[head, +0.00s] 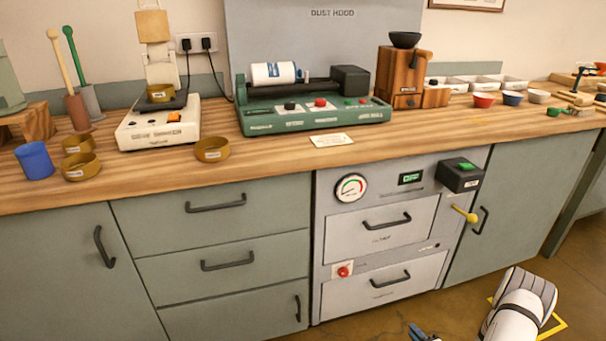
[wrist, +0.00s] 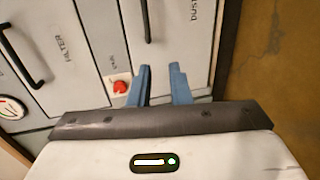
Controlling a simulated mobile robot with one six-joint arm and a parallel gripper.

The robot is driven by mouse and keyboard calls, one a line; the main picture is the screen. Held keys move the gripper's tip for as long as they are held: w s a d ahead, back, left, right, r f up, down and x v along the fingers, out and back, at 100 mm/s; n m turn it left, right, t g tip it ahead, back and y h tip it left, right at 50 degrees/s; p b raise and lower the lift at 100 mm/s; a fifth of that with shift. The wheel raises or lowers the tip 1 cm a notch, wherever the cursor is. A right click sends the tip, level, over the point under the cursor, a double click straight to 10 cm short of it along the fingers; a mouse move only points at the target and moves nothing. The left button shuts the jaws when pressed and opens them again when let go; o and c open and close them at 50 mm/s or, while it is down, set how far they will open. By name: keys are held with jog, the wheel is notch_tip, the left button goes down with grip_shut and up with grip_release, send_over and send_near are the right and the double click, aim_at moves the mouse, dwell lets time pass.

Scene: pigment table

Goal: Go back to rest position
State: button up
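My gripper (wrist: 160,84) shows in the wrist view with its two blue fingers apart and nothing between them. It is in front of the grey cabinet with the drawers, close to a red knob (wrist: 120,87) on a white plate; I cannot tell whether it touches anything. In the head view only a bit of my gripper (head: 418,332) shows at the bottom edge, below the lower drawer (head: 388,284). My white arm link shows at the lower right. The red knob also shows in the head view (head: 343,271).
The wooden counter (head: 270,168) runs above the cabinets, with a green roller machine (head: 315,115), a scale (head: 160,125) and bowls on it. A yellow lever (head: 464,213) sticks out at the cabinet's right. Both labelled drawers look shut. Floor is open at the lower right.

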jog(key=w+a+r+n+g+y+p, duration=0.1)
jog(key=a+r+n+g+y+p, duration=0.2)
jog(key=a+r+n, duration=0.5)
jog(key=w+a+r+n+g+y+p, duration=0.1)
jog(key=a+r+n+g+y+p, duration=0.2)
jog(key=r, duration=0.9)
jog(key=w+a+r+n+g+y+p, duration=0.15)
jog(key=a+r+n, duration=0.25)
jog(key=r+n, duration=0.45)
jog(key=s+a+r+n+g+h+p, duration=0.1)
jog(key=s+a+r+n+g+p, duration=0.2)
jog(key=s+r+n, duration=0.4)
jog(key=s+a+r+n+g+h+p, duration=0.1)
jog(key=s+a+r+n+g+p, duration=0.2)
jog(key=r, duration=0.7)
jog(key=s+a+r+n+g+h+p, duration=0.2)
jog(key=s+a+r+n+p, duration=0.15)
jog(key=r+n, duration=0.4)
jog(key=s+d+r+n+t+h+p, duration=0.1)
jog(key=s+d+r+n+h+p, duration=0.1)
jog(key=s+r+n, duration=0.4)
jog(key=s+d+r+n+t+h+p, duration=0.1)
jog(key=s+r+n+h+p, duration=0.4)
jog(key=r, duration=0.5)
jog(key=n+t, duration=0.1)
jog(key=n, duration=0.1)
jog(key=shift+s+d+r+n+h, duration=0.35)
jog(key=shift+d+n, duration=0.05)
jog(key=shift+w, duration=0.1)
